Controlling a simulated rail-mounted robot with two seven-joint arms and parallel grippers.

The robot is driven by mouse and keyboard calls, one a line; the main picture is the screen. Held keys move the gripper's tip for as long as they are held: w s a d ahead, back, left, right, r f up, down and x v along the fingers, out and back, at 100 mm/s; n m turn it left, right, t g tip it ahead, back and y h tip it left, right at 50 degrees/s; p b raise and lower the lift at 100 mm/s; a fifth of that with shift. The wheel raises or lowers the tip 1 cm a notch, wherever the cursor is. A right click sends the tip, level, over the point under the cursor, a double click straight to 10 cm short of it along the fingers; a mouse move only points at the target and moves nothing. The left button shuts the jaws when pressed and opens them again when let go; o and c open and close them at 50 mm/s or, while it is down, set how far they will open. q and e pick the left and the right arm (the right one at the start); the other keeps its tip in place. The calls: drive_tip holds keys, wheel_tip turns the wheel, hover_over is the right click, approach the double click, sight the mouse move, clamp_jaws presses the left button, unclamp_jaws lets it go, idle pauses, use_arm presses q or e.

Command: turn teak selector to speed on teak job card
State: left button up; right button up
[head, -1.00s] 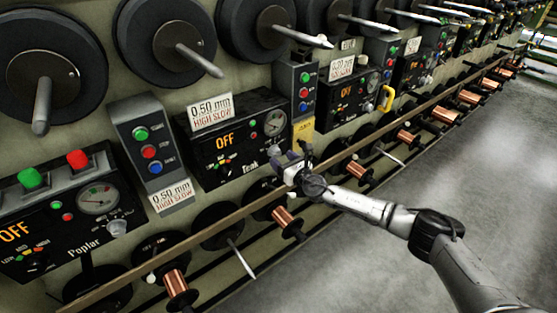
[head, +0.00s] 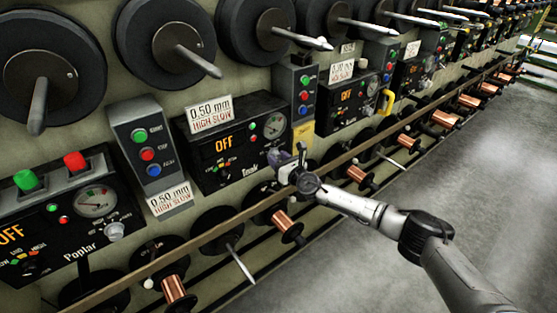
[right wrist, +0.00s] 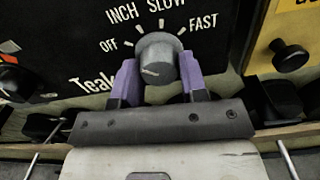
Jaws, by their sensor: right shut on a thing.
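The Teak panel (head: 228,140) is a black box on the wall with an orange display reading OFF. The teak job card (head: 210,115) on its top edge reads 0.50 mm HIGH SLOW. The teak selector (right wrist: 158,59) is a round grey knob with OFF, INCH, SLOW and FAST around it. Its pale mark is on the lower left of its face, and I cannot tell a setting from it. My right gripper (head: 277,159) is shut on the selector, one purple finger on each side in the right wrist view (right wrist: 158,84). In the head view the gripper hides the selector. My left gripper is out of view.
The Poplar panel (head: 75,215) is at the left, with a button box (head: 148,145) between it and Teak. Another button box (head: 303,90) stands right of Teak. A wooden rail (head: 215,232) and copper spools (head: 287,225) run below. The floor (head: 480,200) at right is clear.

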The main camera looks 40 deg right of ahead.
drive_tip(key=c, duration=0.3)
drive_tip(key=m+p, duration=0.1)
drive_tip(key=m, duration=0.9)
drive_tip(key=shift+a+r, duration=0.1)
drive_tip(key=shift+a, duration=0.05)
drive_tip(key=shift+m+p, duration=0.8)
drive_tip(key=shift+m, duration=1)
